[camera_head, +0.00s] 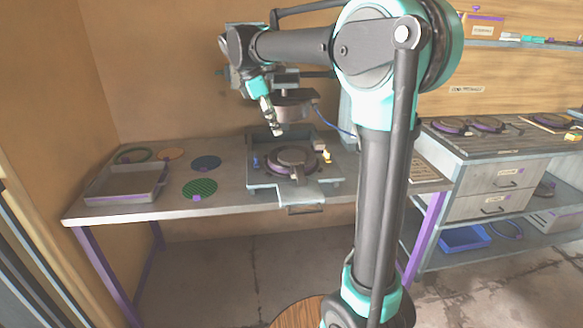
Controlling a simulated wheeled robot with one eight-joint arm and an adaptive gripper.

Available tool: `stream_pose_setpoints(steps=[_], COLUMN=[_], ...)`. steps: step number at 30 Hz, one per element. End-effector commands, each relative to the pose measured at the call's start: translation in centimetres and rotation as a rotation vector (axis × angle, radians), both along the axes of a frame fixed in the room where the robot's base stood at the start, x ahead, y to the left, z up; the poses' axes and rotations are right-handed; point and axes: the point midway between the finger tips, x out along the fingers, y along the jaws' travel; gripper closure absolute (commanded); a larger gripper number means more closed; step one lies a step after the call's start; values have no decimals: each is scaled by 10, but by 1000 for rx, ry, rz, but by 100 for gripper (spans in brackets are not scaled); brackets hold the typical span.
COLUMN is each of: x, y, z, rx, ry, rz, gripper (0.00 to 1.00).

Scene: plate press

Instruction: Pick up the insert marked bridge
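Several round flat inserts lie on the left part of the grey workbench (240,203): a dark green one (133,155), an orange-brown one (171,154), a blue one (206,163) and a green patterned one (200,188). I cannot read any marking, so I cannot tell which is bridge. My gripper (276,130) points down in front of the press, above its bed and apart from the inserts. Its fingers are too small to tell whether they are open or shut.
The press (254,180) holds a dark round plate with a handle (292,160) on its bed. A grey tray (125,195) sits at the bench's left end. A drawer cabinet (490,183) with dark round plates on top stands right.

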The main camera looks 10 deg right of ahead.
Motion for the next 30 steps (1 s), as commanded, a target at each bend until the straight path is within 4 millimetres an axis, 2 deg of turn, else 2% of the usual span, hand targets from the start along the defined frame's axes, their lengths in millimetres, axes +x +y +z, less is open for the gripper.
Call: stream_pose_setpoints(steps=[15, 19, 26, 30], x=[0, 0, 0, -2], y=[-38, -44, -50, -60], z=[-88, -103, -116, -134], rx=[1, 1, 1, 1], ry=[-2, -1, -1, 0], rz=[-4, -5, -4, -5], gripper=[0, 0, 0, 0])
